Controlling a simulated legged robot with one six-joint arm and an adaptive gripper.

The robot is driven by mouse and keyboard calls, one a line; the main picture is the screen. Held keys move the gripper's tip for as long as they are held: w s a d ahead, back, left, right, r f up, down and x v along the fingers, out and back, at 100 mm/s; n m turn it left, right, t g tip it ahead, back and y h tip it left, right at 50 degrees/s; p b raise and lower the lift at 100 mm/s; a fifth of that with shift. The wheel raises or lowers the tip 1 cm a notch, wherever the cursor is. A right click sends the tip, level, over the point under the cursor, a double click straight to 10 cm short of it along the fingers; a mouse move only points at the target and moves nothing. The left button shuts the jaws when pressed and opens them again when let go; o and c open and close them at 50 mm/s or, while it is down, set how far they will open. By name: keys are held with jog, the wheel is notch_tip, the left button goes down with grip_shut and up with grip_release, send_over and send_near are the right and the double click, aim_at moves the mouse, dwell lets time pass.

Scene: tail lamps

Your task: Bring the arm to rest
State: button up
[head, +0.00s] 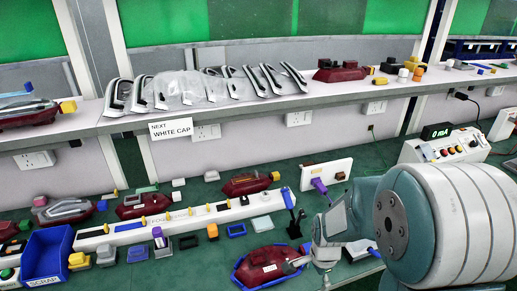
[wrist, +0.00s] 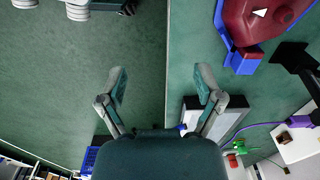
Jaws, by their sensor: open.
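My gripper (wrist: 160,85) is open in the wrist view, its two fingers spread wide with nothing between them. In the head view my gripper (head: 312,262) is low at the right of centre, partly hidden by my own large arm link. It appears just right of a dark red tail lamp (head: 265,262) lying in a blue tray (head: 240,278). In the wrist view the red lamp (wrist: 262,14) and the blue tray (wrist: 243,62) are at the upper right, apart from the fingers. I cannot tell how high the gripper is above the green bench.
A white fixture strip (head: 195,217) runs along the bench behind the lamp. A blue scrap bin (head: 48,256) stands at left, a meter box (head: 445,147) at right. The wrist view shows a bench edge and open green area (wrist: 75,75) at left.

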jog(key=s+r+n+t, duration=0.2)
jog(key=s+r+n, duration=0.5)
jog(key=r, duration=0.4)
jog(key=s+r+n+t, duration=0.3)
jog(key=s+r+n, duration=0.4)
jog(key=r, duration=0.5)
jog(key=shift+r, duration=0.2)
